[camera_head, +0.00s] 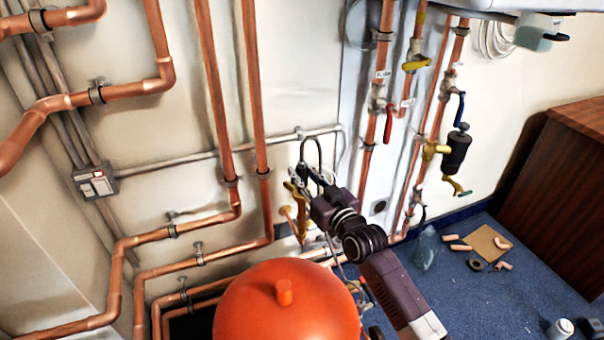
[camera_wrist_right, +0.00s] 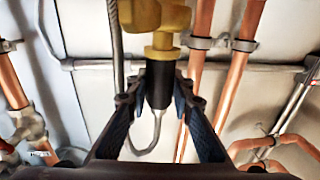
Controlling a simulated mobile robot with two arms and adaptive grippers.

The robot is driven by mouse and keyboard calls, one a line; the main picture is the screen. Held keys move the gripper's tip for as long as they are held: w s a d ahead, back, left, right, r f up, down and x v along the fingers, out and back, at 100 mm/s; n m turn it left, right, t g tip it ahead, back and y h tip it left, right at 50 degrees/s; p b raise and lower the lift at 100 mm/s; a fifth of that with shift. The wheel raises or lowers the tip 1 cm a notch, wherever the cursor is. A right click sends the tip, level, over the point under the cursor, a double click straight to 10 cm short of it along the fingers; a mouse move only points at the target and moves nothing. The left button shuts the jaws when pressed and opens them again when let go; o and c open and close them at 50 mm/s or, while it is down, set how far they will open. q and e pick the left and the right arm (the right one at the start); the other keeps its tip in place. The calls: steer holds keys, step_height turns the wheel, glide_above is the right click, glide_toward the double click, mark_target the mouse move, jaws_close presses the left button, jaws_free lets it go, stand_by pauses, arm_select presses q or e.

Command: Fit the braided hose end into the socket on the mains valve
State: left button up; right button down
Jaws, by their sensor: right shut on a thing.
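My right gripper (camera_head: 303,180) reaches the wall in the middle of the head view. In the right wrist view its two fingers (camera_wrist_right: 158,98) are shut on the black sleeve of the braided hose end (camera_wrist_right: 159,84). The grey hose bends in a loop (camera_wrist_right: 148,150) behind the fingers and runs up beside the sleeve. The loop also shows in the head view (camera_head: 312,141). The yellow brass mains valve (camera_wrist_right: 152,14) is in line with the sleeve, which appears to meet its lower collar. I cannot tell how deep it sits. In the head view the valve (camera_head: 300,212) is partly hidden. My left gripper is out of view.
A large orange-red vessel (camera_head: 285,312) stands close below my right arm. Copper pipes (camera_head: 222,110) run down the wall on both sides, with a red-handled valve (camera_head: 388,120) to the right.

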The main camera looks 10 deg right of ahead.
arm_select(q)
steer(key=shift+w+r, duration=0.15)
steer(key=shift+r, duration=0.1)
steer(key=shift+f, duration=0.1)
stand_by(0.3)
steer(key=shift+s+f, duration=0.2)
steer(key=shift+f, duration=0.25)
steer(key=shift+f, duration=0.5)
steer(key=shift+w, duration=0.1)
arm_select(e)
steer(key=shift+f, duration=0.1)
steer(key=shift+f, duration=0.15)
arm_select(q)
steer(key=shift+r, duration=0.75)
arm_select(e)
steer(key=shift+f, duration=0.15)
